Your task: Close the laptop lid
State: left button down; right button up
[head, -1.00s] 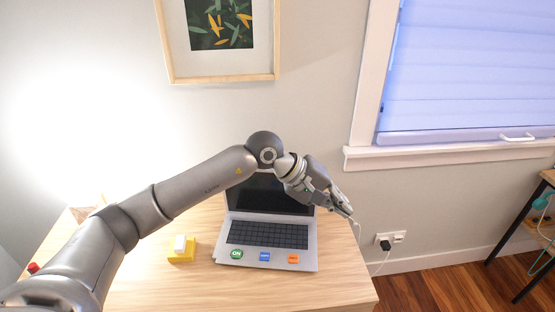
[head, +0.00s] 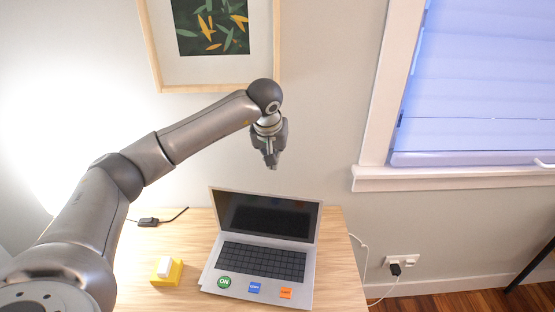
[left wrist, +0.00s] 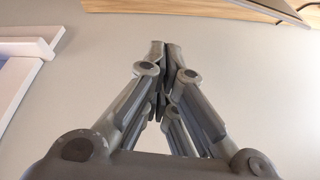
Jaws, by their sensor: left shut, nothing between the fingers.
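The grey laptop (head: 263,245) stands open on the wooden desk, its dark screen (head: 265,214) raised and its keyboard facing me. Green, blue and orange stickers lie along its front edge. My left gripper (head: 273,165) is shut and empty, pointing down above and behind the top edge of the lid, apart from it. In the left wrist view my left gripper (left wrist: 166,45) shows its fingertips together, with a grey-brown edge, perhaps the laptop's (left wrist: 270,8), at the top right. My right gripper is not in view.
A yellow block with a white top (head: 166,270) sits on the desk (head: 335,270) left of the laptop. A black cable (head: 150,221) lies at the back left. A framed picture (head: 150,45) hangs on the wall behind the arm. A white wall outlet (head: 402,261) is at the right.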

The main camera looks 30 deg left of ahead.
pick_arm(q)
notch_tip(320, 180, down, 8)
jog(key=p, duration=0.4)
jog(key=shift+s+d+p, duration=0.2)
jog(key=shift+s+p, duration=0.15)
jog(key=shift+s, duration=0.1)
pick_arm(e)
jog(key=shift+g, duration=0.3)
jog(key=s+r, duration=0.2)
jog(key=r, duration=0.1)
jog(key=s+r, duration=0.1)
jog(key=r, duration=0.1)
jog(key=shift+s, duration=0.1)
pick_arm(q)
jog(key=shift+r, duration=0.1)
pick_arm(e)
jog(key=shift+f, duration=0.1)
